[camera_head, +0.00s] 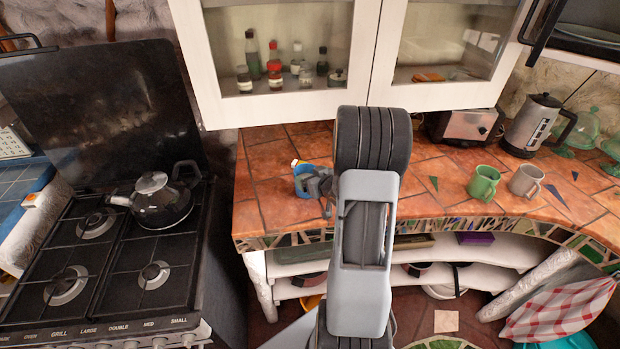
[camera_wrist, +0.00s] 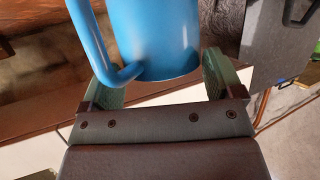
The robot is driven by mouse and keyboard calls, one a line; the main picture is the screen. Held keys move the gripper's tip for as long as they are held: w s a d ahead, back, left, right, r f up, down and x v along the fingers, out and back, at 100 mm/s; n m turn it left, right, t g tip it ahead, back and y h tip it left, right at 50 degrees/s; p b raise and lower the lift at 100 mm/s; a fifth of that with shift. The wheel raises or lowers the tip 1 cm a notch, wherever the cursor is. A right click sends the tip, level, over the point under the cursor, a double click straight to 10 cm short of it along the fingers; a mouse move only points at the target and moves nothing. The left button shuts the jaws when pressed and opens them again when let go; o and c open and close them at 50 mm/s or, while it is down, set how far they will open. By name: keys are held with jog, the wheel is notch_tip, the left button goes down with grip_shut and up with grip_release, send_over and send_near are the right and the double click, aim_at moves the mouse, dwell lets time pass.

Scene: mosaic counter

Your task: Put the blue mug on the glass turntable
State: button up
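The blue mug (camera_wrist: 155,40) fills the upper middle of the wrist view, with its handle to the left. It sits between the two green-padded fingers of my gripper (camera_wrist: 165,78), close to both, and the gripper looks shut on it. The handle crosses in front of the left finger. In the head view the mug (camera_head: 304,182) shows at the left part of the tiled counter, partly covered by my gripper (camera_head: 322,188); whether its base touches the tiles is unclear. The glass turntable is not clearly seen.
A stove with a kettle (camera_head: 162,200) stands left of the counter (camera_head: 450,190). A green mug (camera_head: 484,183), a beige mug (camera_head: 525,181), a toaster (camera_head: 466,125) and a jug kettle (camera_head: 535,125) stand to the right. A glass-fronted cabinet (camera_head: 290,108) hangs above. A dark appliance (camera_head: 580,38) is at upper right.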

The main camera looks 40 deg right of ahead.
jog(key=shift+o, duration=1.1)
